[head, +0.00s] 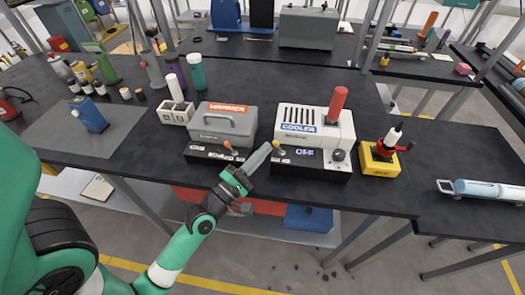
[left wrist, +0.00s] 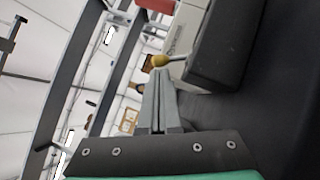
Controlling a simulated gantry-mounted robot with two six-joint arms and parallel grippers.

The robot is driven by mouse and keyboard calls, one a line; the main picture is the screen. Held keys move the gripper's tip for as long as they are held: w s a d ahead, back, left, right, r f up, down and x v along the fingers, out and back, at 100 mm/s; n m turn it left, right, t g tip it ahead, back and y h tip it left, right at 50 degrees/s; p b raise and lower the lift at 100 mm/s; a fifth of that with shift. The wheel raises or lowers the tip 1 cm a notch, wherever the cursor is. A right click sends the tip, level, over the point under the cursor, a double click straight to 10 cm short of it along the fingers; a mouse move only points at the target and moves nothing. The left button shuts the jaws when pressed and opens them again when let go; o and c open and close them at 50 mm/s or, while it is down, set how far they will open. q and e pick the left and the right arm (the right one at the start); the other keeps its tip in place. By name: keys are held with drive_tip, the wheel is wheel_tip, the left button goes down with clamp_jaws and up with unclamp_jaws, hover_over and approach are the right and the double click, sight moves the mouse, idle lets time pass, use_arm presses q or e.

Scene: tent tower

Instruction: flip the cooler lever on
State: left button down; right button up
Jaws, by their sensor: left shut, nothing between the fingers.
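The cooler (head: 322,131) is a white box with dark vents, a blue COOLER label and a black base whose display reads OFF. Its lever (head: 277,145) has a yellow knob and stands at the left end of that base. In the left wrist view the yellow-knobbed lever (left wrist: 162,60) sticks out from the dark base, just beyond my fingertips. My left gripper (head: 268,147) is shut and empty, its tips close to the knob; I cannot tell whether they touch it. My right gripper is not in view.
The grey warmer (head: 223,124), with an orange-knobbed lever (head: 228,145), stands left of the cooler. A red cylinder (head: 337,103) stands on the cooler's top. A yellow box with a red-handled device (head: 380,158) is at its right. The table's front edge lies just before the cooler.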

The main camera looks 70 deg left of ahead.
use_arm(q)
drive_tip(key=shift+r+m+p, duration=0.25)
drive_tip(key=shift+m+p, duration=0.05)
drive_tip(key=shift+p, duration=0.25)
